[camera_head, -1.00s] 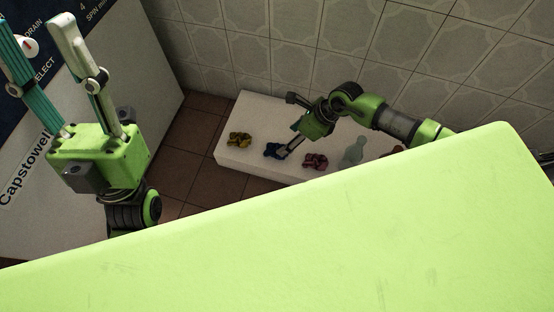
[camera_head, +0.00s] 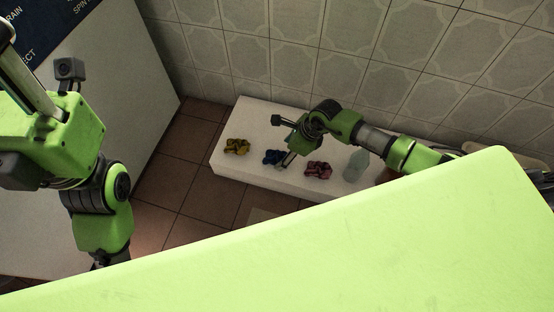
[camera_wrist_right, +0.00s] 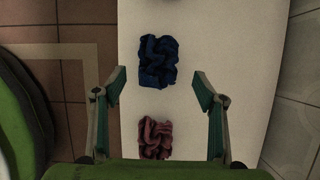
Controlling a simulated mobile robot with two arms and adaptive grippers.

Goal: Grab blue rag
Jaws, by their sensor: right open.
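The crumpled blue rag (camera_head: 272,157) lies on a white bench (camera_head: 228,165) between a yellow rag and a red rag. My right gripper (camera_head: 286,163) is over the bench, just right of the blue rag. In the right wrist view the blue rag (camera_wrist_right: 157,62) lies just beyond the open fingertips (camera_wrist_right: 159,82), centred between them, and nothing is held. My left gripper (camera_head: 25,85) is at the left edge, far from the rag. Its fingers are cut off by the frame, so its opening cannot be judged.
The yellow rag (camera_head: 237,146) is left of the blue one; the red rag (camera_head: 318,170) and a pale translucent bottle (camera_head: 356,165) are to its right. A tiled wall (camera_head: 300,45) stands behind the bench. A white appliance (camera_head: 130,75) is at left. Tiled floor (camera_head: 180,165) between is clear.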

